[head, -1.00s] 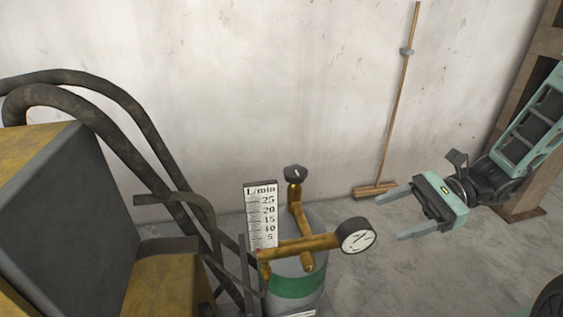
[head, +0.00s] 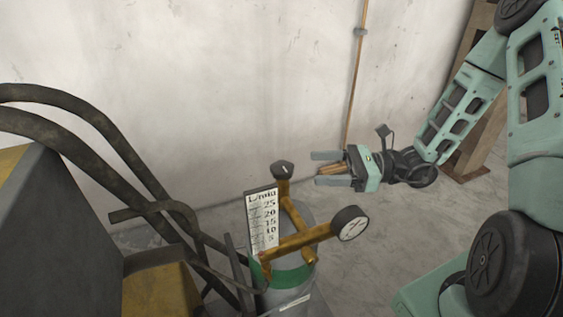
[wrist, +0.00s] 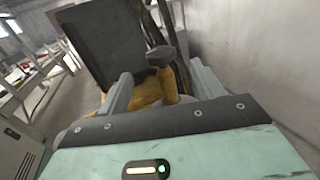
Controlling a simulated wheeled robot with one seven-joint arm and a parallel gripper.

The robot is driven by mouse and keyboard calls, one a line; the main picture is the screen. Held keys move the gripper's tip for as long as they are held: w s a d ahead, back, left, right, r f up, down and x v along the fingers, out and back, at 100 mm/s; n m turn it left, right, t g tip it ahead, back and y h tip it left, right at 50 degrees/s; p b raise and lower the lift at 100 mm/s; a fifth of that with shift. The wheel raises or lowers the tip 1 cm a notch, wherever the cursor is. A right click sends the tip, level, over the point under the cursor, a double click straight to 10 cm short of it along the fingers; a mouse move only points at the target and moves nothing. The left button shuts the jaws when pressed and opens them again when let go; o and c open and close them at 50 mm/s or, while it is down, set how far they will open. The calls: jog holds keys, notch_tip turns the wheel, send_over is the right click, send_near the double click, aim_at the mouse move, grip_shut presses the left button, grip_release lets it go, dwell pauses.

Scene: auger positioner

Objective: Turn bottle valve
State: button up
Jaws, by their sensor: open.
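The bottle valve is a dark knob (head: 282,169) on top of a brass stem, above a grey gas bottle (head: 292,296) with a green band. My gripper (head: 316,168) is open and empty, just right of the knob and at about its height in the head view. Its fingers point left toward the knob, with a small gap in the picture. In the wrist view the dark knob (wrist: 160,55) shows ahead between the two finger tips, with yellow brass-coloured parts behind and below it. True depth between fingers and knob is hard to tell.
A round gauge (head: 349,223) on a brass pipe and a white L/min scale (head: 263,222) stand beside the valve. Dark hoses (head: 105,130) and a yellow-grey machine (head: 60,240) are at left.

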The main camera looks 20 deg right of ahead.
aim_at(282, 165)
jog(key=p+x, duration=0.2)
jog(key=x, duration=0.7)
jog(key=shift+a, duration=0.25)
jog(key=c, duration=1)
